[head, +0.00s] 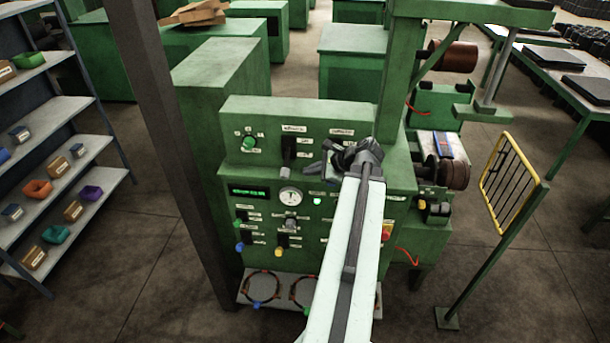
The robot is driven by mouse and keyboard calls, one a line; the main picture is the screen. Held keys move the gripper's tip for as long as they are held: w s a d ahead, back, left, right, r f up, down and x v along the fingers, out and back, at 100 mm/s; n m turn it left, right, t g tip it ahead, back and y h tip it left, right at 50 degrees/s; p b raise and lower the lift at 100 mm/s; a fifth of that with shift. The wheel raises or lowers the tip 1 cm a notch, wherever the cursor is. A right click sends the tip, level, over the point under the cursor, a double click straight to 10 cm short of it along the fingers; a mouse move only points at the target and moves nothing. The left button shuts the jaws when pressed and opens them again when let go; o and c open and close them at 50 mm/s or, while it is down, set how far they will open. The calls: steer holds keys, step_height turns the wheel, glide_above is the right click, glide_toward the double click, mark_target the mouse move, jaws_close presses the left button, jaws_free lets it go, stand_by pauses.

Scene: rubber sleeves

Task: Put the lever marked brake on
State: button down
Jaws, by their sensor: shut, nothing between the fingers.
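A green machine panel (262,225) carries several levers, knobs and small white labels. The labels are too small to read, so I cannot tell which lever is marked brake. One dark lever (289,152) stands on the upper panel, left of my gripper. A further dark lever (282,241) with a yellow end is below that. My gripper (332,158) is shut and empty, in front of the upper panel's right part. My gripper and arm hide part of the panel behind them.
A dark post (168,135) stands left of the machine. A yellow mesh guard (508,180) on a green stand is at the right. A roller (446,173) sits at the machine's right side. Shelves (55,130) with small bins line the left. Floor is clear beside the post.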

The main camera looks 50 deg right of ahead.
mark_target(287, 162)
steer(key=b+x, duration=0.4)
steer(key=x, duration=0.4)
steer(key=shift+s, duration=0.1)
steer(key=shift+r, duration=0.15)
steer(key=shift+a+r, duration=0.1)
steer(key=shift+a, duration=0.05)
